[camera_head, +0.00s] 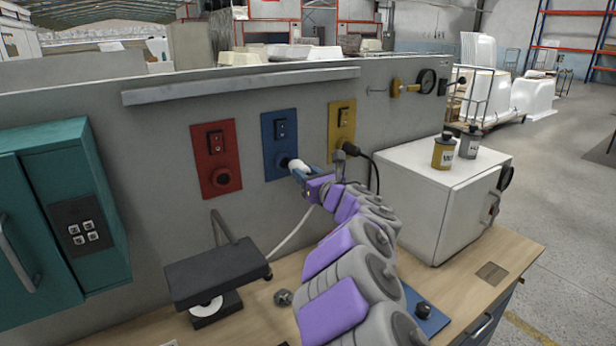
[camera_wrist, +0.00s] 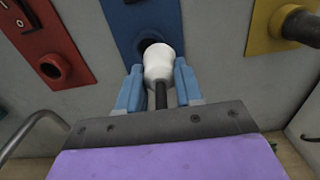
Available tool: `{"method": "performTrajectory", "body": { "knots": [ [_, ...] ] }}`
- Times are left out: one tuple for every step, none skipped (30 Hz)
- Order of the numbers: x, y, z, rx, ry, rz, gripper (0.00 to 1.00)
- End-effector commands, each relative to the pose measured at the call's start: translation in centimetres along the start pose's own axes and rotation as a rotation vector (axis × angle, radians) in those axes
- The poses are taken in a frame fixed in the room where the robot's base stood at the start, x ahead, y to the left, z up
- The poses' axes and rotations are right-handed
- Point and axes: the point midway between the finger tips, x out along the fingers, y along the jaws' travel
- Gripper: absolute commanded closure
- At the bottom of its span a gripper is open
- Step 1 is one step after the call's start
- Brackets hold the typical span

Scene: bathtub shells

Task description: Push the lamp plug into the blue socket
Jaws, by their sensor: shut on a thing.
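The blue socket plate (camera_head: 281,145) is on the grey wall panel between a red and a yellow one. Its round hole (camera_wrist: 148,46) shows partly in the wrist view, just beyond the plug. My gripper (camera_head: 302,175) is shut on the white lamp plug (camera_wrist: 160,66). The blue fingers (camera_wrist: 158,88) stand on both sides of the plug, and its dark cord end points back toward my palm. The plug's front is at the socket opening, overlapping its lower right edge in the wrist view. I cannot tell whether the tip is inside.
The red socket (camera_head: 222,178) is empty; the yellow socket (camera_head: 342,128) has a black plug and cable. A black lamp (camera_head: 218,271) stands on the bench below. A teal cabinet (camera_head: 75,215) is left, a white box (camera_head: 428,185) with two cans right.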

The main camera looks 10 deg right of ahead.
Motion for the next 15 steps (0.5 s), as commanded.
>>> {"method": "performTrajectory", "body": {
  "knots": [
    [0.1,0.3,0.0,-0.002,0.0,0.002,0.95],
    [0.2,0.5,0.0,-0.003,0.001,0.002,0.95],
    [0.2,0.5,0.0,-0.004,0.001,0.002,0.95],
    [0.2,0.5,0.0,-0.004,0.001,0.002,0.95],
    [0.2,0.5,0.0,-0.004,0.001,0.002,0.95],
    [0.2,0.4,0.0,-0.003,0.001,0.002,0.95],
    [0.1,0.3,0.0,-0.002,0.001,0.001,0.95],
    [0.1,0.2,0.0,-0.001,0.001,0.001,0.95],
    [0.0,0.0,0.0,0.0,0.0,0.001,0.95],
    [0.0,-0.1,0.0,0.0,0.001,0.001,0.95],
    [-0.1,-0.1,0.0,0.001,0.0,0.001,0.95],
    [-0.1,-0.3,0.0,0.002,0.0,0.0,0.95],
    [-0.2,-0.5,-0.1,0.003,0.0,0.0,0.95],
    [-0.2,-0.6,-0.1,0.004,0.0,-0.001,0.95],
    [-0.2,-0.7,-0.1,0.004,0.0,-0.001,0.95]
  ]
}}
